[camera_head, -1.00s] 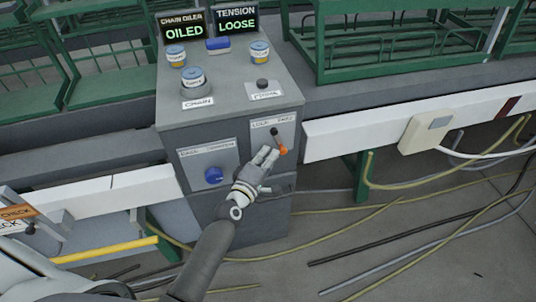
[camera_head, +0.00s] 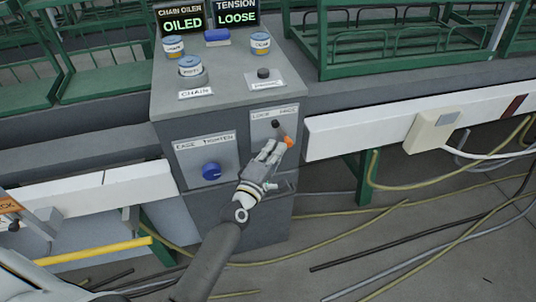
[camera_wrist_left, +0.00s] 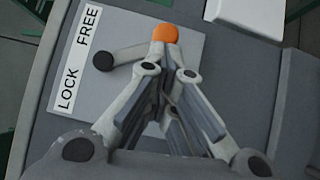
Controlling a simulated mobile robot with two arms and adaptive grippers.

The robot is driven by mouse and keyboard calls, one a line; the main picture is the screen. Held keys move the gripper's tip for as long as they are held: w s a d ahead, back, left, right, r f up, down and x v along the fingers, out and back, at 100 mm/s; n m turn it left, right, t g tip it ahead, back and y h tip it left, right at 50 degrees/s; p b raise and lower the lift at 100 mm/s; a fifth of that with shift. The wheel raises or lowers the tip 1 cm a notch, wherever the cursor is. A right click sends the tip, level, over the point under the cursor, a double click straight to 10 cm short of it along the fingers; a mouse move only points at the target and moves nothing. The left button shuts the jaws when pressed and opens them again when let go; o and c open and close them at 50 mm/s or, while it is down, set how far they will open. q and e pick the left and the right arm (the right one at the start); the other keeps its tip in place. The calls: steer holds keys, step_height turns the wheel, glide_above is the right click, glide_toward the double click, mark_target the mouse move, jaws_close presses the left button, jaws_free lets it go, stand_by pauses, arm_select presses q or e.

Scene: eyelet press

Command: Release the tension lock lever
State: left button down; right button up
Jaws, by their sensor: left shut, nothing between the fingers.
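The tension lock lever (camera_head: 288,141) has an orange knob and a black pivot. It sits on a light plate marked LOCK on the left and FREE on the right, on the grey cabinet's front. The knob points down and right from the pivot. My left gripper (camera_head: 274,147) is shut and empty, with its fingertips close against the lever near the knob. In the left wrist view the orange knob (camera_wrist_left: 165,33) shows just beyond the fingertips (camera_wrist_left: 160,52), and the fingers hide part of the lever arm. Contact is hard to tell. My right gripper is not in view.
A blue knob (camera_head: 211,171) on an EASE/TIGHTEN plate is left of the lever. Displays on the cabinet top read OILED (camera_head: 182,23) and LOOSE (camera_head: 236,18). Cans (camera_head: 190,66) stand on top. A white rail (camera_head: 360,130) runs right; hoses lie on the floor.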

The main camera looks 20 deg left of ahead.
arm_select(q)
steer(key=shift+w+r, duration=0.1)
steer(key=shift+r, duration=0.1)
steer(key=s+a+f, duration=0.1)
steer(key=s, duration=0.7)
stand_by(0.3)
